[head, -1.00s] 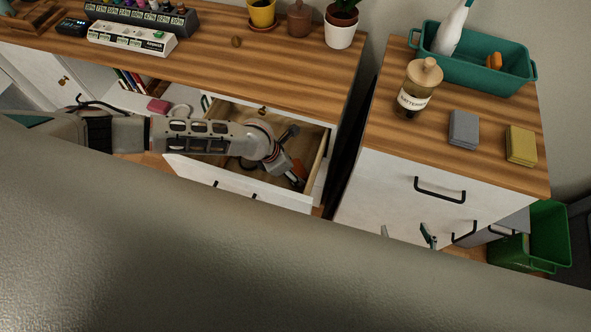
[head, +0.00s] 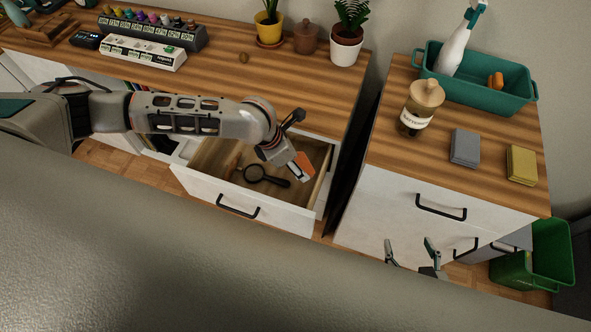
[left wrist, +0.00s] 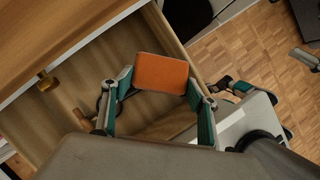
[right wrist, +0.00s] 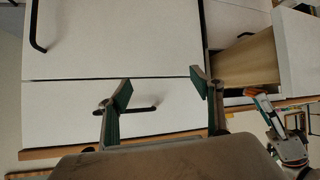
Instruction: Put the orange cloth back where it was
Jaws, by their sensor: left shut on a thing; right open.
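The orange cloth (head: 305,162) is a small flat rounded rectangle; it also shows in the left wrist view (left wrist: 161,72). My left gripper (head: 299,171) is shut on it, with one finger at each side, and holds it over the right part of the open drawer (head: 245,196). A black magnifying glass (head: 268,177) lies in the drawer, beside a small brown item (head: 234,163). My right gripper (head: 413,250) is open and empty in front of the right cabinet; the right wrist view shows its spread fingers (right wrist: 160,90).
On the right cabinet stand a teal caddy (head: 490,94) with a spray bottle and a jar (head: 420,108). A grey cloth (head: 465,147) and yellow cloth (head: 522,165) lie near its front. A green bin (head: 533,258) stands at right. Potted plants (head: 347,45) stand on the desk.

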